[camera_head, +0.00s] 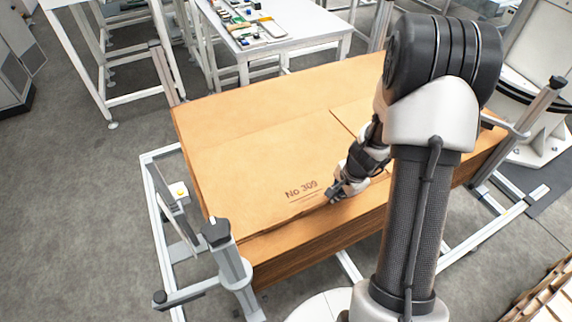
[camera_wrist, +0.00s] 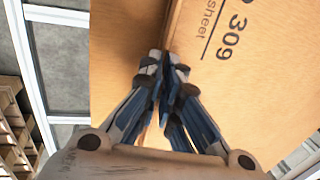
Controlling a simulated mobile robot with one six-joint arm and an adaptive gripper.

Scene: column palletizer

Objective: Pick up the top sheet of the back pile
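The pile of brown cardboard sheets (camera_head: 318,247) stands inside a metal frame in the head view. Its top sheet (camera_head: 255,150) is printed "No 309" and has dark slits towards the right. Its front edge lies a little back from the pile's front, baring a strip of cardboard below. My gripper (camera_head: 334,194) is at this front edge, beside the print. In the wrist view the fingers (camera_wrist: 165,62) are drawn together across the edge of the top sheet (camera_wrist: 245,70), with the sheet's edge between the tips. The lower finger is partly hidden.
Grey posts (camera_head: 228,262) stand at the frame's corners, close to the pile. A white table (camera_head: 300,40) with small items is behind. Wooden slatted pieces (camera_head: 545,295) are at the lower right. Bare grey floor (camera_head: 85,190) lies to the left.

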